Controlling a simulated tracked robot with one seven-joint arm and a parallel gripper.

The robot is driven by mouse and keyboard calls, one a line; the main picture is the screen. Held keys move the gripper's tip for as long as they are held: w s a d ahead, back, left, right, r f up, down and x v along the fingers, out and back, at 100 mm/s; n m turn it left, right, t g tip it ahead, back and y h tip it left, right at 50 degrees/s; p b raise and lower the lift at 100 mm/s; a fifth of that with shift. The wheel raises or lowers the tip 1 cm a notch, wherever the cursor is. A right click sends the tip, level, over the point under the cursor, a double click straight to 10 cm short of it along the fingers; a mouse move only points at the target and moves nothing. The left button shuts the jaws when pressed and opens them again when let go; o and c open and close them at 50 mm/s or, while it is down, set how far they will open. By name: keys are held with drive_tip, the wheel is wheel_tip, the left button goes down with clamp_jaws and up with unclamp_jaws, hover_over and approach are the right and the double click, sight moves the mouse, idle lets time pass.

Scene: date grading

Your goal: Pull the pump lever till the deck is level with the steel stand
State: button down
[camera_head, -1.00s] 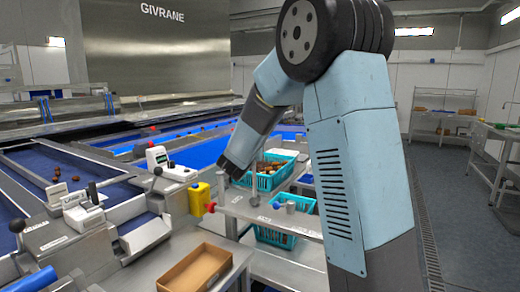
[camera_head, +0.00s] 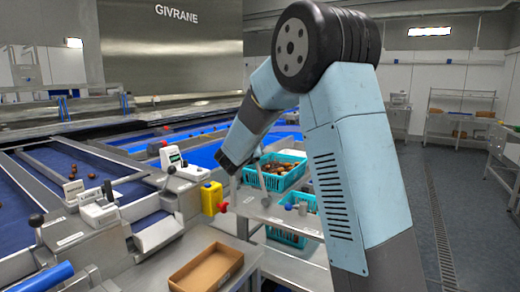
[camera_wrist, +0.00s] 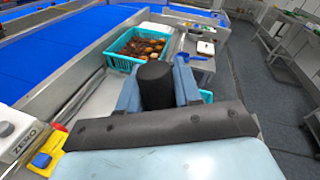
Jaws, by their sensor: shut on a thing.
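In the wrist view my gripper (camera_wrist: 157,92) is shut on a black cylindrical grip, the pump lever's end (camera_wrist: 155,84), held between its two blue-grey fingers. In the head view my gripper (camera_head: 229,164) points down in front of a teal crate of dates (camera_head: 274,173), and its grip is hidden there. A thin grey rod (camera_head: 263,178) stands near it; I cannot tell how it joins the lever. The crate also shows beyond the lever in the wrist view (camera_wrist: 124,63). The steel deck (camera_head: 290,222) and the steel stand are hard to tell apart, so their heights cannot be compared.
A cardboard tray (camera_head: 206,268) lies at the front. Sorting belts (camera_head: 60,165) fill the left. My arm blocks the centre right. Open floor (camera_head: 430,210) lies at the right.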

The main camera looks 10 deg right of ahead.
drive_tip(key=shift+w+a, duration=0.15)
drive_tip(key=shift+a, duration=0.1)
drive_tip(key=shift+w+a+f+n+g, duration=0.15)
drive_tip(key=shift+w+a+f+n, duration=0.3)
drive_tip(key=shift+w+a, duration=0.15)
drive_tip(key=shift+w+a+f+n+g, duration=0.15)
drive_tip(key=shift+w+a+f+n, duration=0.2)
drive_tip(key=shift+w+a+n, duration=0.15)
drive_tip(key=s+d+m, duration=0.1)
drive_tip(key=s+d+r+m, duration=0.1)
drive_tip(key=shift+s+d+r, duration=0.3)
drive_tip(key=shift+d, duration=0.05)
drive_tip(key=shift+s+d+r+m+t, duration=0.25)
drive_tip(key=shift+s+d+m, duration=0.3)
drive_tip(key=shift+s+d, duration=0.15)
drive_tip(key=shift+s+d+r+m+t, duration=0.15)
drive_tip(key=shift+s+d+m+t, duration=0.1)
drive_tip(key=shift+s+d+m, duration=0.35)
drive_tip(key=shift+s+d, duration=0.1)
